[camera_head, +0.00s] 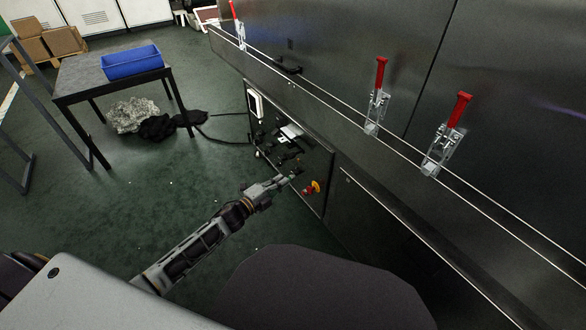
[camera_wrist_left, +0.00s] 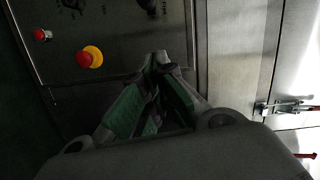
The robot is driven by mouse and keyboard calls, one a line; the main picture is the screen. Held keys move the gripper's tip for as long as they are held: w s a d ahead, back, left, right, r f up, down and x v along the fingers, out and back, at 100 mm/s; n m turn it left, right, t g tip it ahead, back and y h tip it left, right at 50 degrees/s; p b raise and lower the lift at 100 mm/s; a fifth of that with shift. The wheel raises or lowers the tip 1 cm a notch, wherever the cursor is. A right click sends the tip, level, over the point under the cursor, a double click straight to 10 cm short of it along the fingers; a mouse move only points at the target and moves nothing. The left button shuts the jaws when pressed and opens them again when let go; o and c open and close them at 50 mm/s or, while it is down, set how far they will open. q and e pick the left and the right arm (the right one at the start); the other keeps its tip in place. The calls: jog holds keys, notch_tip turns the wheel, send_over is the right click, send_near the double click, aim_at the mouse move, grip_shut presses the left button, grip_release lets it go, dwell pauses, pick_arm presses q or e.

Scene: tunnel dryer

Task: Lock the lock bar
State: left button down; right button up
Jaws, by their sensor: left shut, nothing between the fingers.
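Red-handled metal latch clamps sit along the ledge of the dark metal machine in the head view: one at the far end (camera_head: 238,26), one in the middle (camera_head: 376,98) and one nearer (camera_head: 446,136). Their red handles point up. I cannot tell which part is the lock bar. My left gripper (camera_head: 294,175) is shut and empty, low in front of the machine's control panel and well below the clamps. In the left wrist view its closed fingertips (camera_wrist_left: 162,60) point at the panel edge; a metal latch (camera_wrist_left: 288,107) lies at the right. My right gripper is not in view.
The control panel (camera_wrist_left: 115,25) has a red and yellow stop button (camera_wrist_left: 90,57) and a smaller red button (camera_wrist_left: 42,35). A table (camera_head: 90,80) with a blue bin (camera_head: 131,62) stands at the left. Green floor (camera_head: 130,200) lies open between.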

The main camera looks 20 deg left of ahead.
pick_arm(q)
jog(key=shift+w, duration=0.1)
dwell(0.4)
jog(key=w+d+f+b, duration=0.1)
jog(key=w+b, duration=0.4)
jog(key=w, duration=0.6)
jog(key=shift+w+d, duration=0.15)
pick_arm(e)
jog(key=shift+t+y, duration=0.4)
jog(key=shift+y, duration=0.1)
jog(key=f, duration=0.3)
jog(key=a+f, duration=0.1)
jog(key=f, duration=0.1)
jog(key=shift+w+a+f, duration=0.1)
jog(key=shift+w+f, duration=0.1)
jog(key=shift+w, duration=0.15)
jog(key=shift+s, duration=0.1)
